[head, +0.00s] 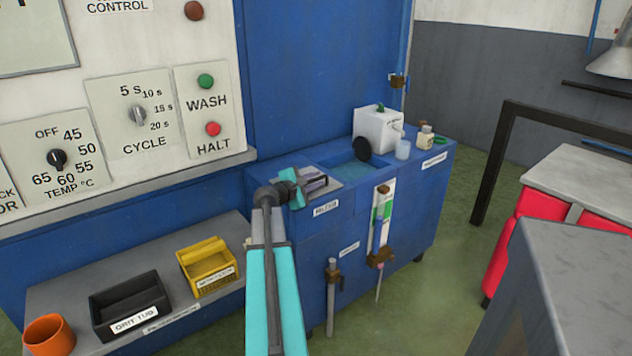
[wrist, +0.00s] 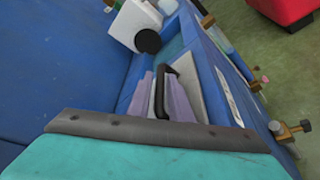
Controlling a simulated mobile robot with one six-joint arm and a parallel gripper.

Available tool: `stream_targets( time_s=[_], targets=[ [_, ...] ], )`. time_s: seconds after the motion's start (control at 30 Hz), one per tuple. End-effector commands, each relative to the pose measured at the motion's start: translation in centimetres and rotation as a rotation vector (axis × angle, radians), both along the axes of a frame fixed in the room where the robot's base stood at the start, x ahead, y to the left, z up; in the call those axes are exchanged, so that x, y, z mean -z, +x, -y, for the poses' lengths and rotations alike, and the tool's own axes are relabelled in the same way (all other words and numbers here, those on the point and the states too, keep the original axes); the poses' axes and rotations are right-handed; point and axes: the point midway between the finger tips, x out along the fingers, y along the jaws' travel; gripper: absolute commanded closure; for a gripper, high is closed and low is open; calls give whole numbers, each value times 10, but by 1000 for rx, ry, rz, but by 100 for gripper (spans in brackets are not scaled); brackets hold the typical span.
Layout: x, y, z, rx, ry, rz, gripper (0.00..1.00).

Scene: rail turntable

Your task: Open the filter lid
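The filter lid (head: 329,170) is a pale grey plate lying flat in the top of the blue cabinet, just left of the water basin. In the wrist view the lid (wrist: 188,70) carries a dark bar handle (wrist: 161,92). My gripper (head: 320,180) is over the lid, its two lavender fingers pointing along it. In the wrist view my gripper (wrist: 160,76) is open, one finger on each side of the handle. I cannot tell whether either finger touches the handle. My gripper hides part of the lid in the head view.
The water basin (head: 352,170) adjoins the lid. A white canister (head: 377,130), a cup (head: 403,149) and a small bottle (head: 425,140) stand beyond it. Pipes and brown clamps (head: 381,256) project from the cabinet front. A shelf at left holds a yellow tub (head: 208,268) and black tub (head: 130,303).

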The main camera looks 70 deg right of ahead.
Motion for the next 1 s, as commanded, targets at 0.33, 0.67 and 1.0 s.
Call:
stream_targets(
  time_s=[0.33, 0.67, 1.0],
  targets=[
    [2, -3, 8, 1, 0, 0, 82],
    [2, -3, 8, 1, 0, 0, 100],
    [1, -3, 7, 1, 4, -6, 100]
  ],
)
